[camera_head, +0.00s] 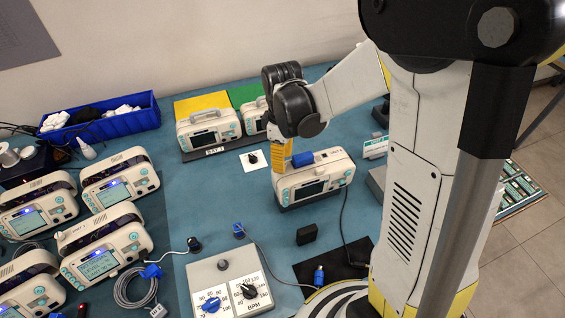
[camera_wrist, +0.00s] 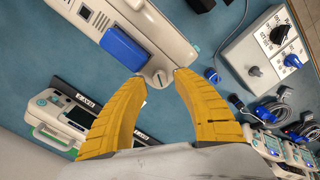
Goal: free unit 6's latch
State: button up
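Beside the block, at the casing's corner, is a round pale knob with a slot (camera_wrist: 159,73), which may be the latch. My gripper (camera_wrist: 160,78) is open and empty, its yellow fingertips on either side of the knob. I cannot tell whether they touch it. In the head view my gripper (camera_head: 280,160) hides that corner.
Several lit monitors (camera_head: 95,260) crowd the left. A blue bin (camera_head: 100,118) and a BAY 1 rack (camera_head: 210,152) with monitors stand behind. A dial box (camera_head: 228,283), cables and a small black block (camera_head: 306,234) lie in front. Mat left of the monitor is mostly clear.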

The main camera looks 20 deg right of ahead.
jog(key=shift+r, duration=0.4)
jog(key=shift+f, duration=0.1)
jog(key=shift+f+b, duration=1)
jog(key=shift+f, duration=0.2)
grip_shut()
jog(key=shift+o, duration=0.9)
grip_release()
